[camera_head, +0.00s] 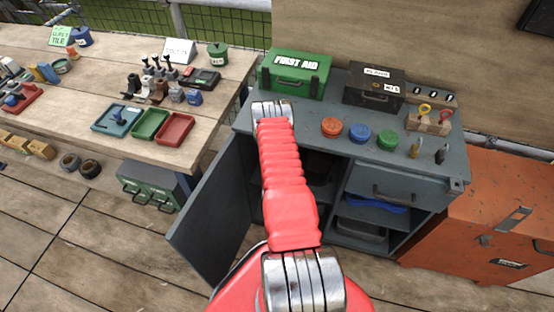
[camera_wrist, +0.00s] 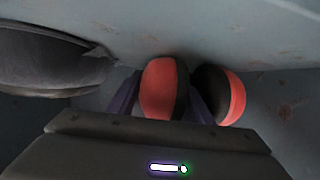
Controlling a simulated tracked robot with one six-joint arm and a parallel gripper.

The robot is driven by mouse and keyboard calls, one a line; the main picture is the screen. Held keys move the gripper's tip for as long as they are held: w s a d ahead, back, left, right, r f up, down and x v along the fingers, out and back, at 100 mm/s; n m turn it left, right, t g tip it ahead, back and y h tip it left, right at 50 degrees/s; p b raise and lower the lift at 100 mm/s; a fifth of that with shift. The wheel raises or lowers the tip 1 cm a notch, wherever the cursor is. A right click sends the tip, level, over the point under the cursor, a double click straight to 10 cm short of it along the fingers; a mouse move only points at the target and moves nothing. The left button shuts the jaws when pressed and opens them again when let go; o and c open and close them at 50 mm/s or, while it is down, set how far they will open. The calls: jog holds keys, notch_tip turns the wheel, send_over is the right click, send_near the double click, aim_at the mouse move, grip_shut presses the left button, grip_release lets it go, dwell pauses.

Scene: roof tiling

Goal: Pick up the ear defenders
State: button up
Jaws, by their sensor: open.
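The ear defenders (camera_wrist: 222,96) show in the wrist view as two red and black cups side by side inside a grey metal space. My gripper (camera_wrist: 164,90) is open, with a dark finger on each side of the left cup. I cannot tell whether the fingers touch it. The lower part of the ear defenders is hidden behind my gripper's body, and I cannot make out the headband. In the head view my red arm reaches down to the grey cabinet (camera_head: 400,170), and both my gripper and the ear defenders are out of sight there.
The cabinet's door (camera_head: 212,215) hangs open. A green first aid box (camera_head: 294,75), a black case (camera_head: 374,86) and several small items crowd the cabinet top. An orange chest (camera_head: 490,220) stands at right.

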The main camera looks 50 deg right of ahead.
jog(key=shift+c, duration=0.3)
jog(key=c, duration=0.8)
jog(key=shift+c, duration=0.2)
jog(key=shift+r, duration=5)
